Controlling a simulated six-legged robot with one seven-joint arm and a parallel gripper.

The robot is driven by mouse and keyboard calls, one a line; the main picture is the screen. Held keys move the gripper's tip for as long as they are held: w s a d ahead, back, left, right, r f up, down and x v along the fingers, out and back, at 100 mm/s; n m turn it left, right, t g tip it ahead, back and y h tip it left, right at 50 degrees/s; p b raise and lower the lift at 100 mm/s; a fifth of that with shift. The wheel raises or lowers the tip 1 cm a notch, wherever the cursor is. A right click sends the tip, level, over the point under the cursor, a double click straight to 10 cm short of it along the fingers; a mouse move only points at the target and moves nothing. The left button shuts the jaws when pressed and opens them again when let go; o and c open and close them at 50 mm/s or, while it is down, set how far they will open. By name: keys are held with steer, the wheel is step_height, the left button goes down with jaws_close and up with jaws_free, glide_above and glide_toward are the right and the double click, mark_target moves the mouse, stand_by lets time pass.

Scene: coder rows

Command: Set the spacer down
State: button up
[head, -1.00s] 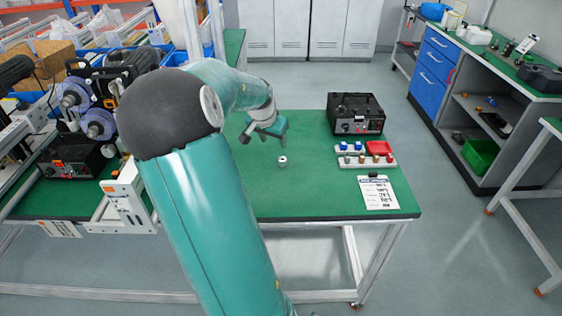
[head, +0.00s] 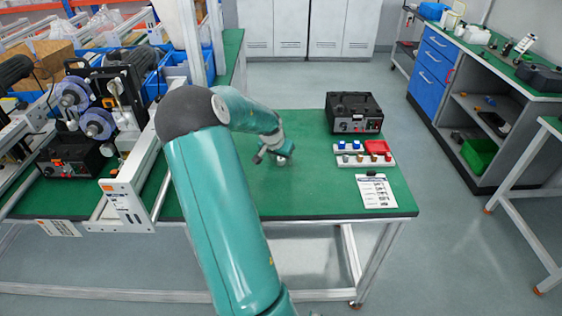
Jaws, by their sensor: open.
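The spacer (head: 281,162) is a small silvery ring on the green tabletop (head: 310,195). Only a little of it shows now, because my gripper (head: 273,157) is right at it and covers most of it. My gripper is open and low over the table, with one finger showing to the left of the spacer. I cannot tell whether the fingers touch the spacer or stand around it.
A black device (head: 355,113) stands at the back right of the table. The table's front middle is clear.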

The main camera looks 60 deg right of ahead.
steer(key=shift+f, duration=0.1)
jaws_close()
steer(key=shift+r, duration=0.2)
